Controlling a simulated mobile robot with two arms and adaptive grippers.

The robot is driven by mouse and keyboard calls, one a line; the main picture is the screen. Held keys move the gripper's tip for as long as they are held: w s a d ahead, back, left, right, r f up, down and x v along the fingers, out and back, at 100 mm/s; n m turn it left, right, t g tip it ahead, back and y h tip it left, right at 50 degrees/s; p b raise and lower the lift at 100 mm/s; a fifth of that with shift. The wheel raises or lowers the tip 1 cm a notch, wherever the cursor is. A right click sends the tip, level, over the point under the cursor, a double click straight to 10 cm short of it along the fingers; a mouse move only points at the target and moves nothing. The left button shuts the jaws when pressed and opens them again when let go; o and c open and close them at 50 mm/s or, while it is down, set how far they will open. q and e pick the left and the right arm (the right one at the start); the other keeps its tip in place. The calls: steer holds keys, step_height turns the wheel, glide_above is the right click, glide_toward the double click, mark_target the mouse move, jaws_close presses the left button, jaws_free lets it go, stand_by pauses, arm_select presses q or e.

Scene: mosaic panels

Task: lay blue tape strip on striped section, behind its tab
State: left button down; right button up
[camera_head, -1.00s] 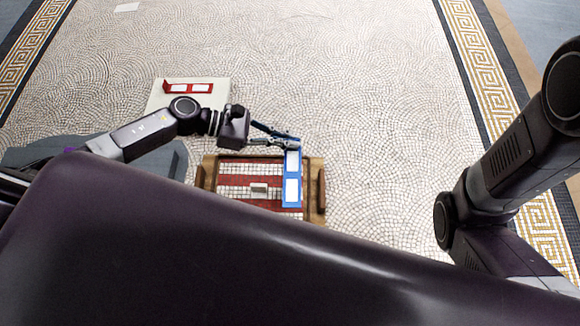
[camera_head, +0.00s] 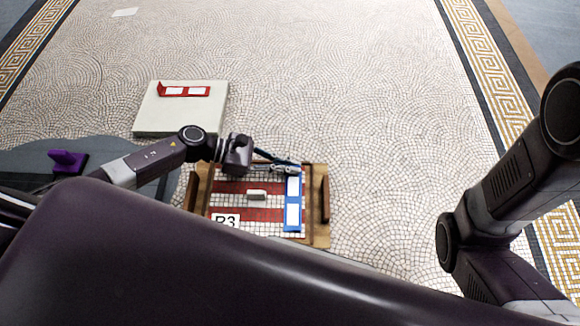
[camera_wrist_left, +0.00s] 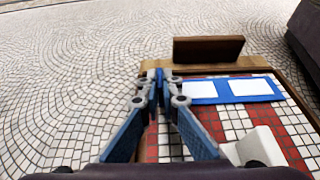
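The blue tape strip (camera_head: 293,205) has two white patches and lies along the right side of the red-and-white striped section (camera_head: 232,188). It also shows in the wrist view (camera_wrist_left: 220,101); whether it touches the tiles I cannot tell. My left gripper (camera_head: 295,166) is at the strip's far end, its fingers closed together (camera_wrist_left: 160,82) around that end. The end itself is mostly hidden by the fingers. A small white tab (camera_head: 257,194) stands mid-section, left of the strip; it is also in the wrist view (camera_wrist_left: 257,148). My right gripper is out of view.
The section sits in a wooden tray (camera_head: 318,236) with raised brown handles (camera_head: 325,199). An "R3" label (camera_head: 226,221) is at its near left. A pale slab (camera_head: 160,125) behind carries a red strip (camera_head: 184,91). A purple block (camera_head: 67,160) is at left. The mosaic floor on the right is clear.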

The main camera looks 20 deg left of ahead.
arm_select(q)
steer(key=shift+f, duration=0.15)
steer(key=c, duration=2.2)
jaws_free()
steer(key=shift+o, duration=0.2)
steer(key=shift+a+r+p, duration=0.3)
steer(key=shift+r, duration=0.1)
steer(key=p+v, duration=0.5)
steer(key=v, duration=0.5)
steer(key=shift+s+a+r, duration=0.2)
steer(key=shift+s+a, duration=0.05)
steer(key=shift+a, duration=0.4)
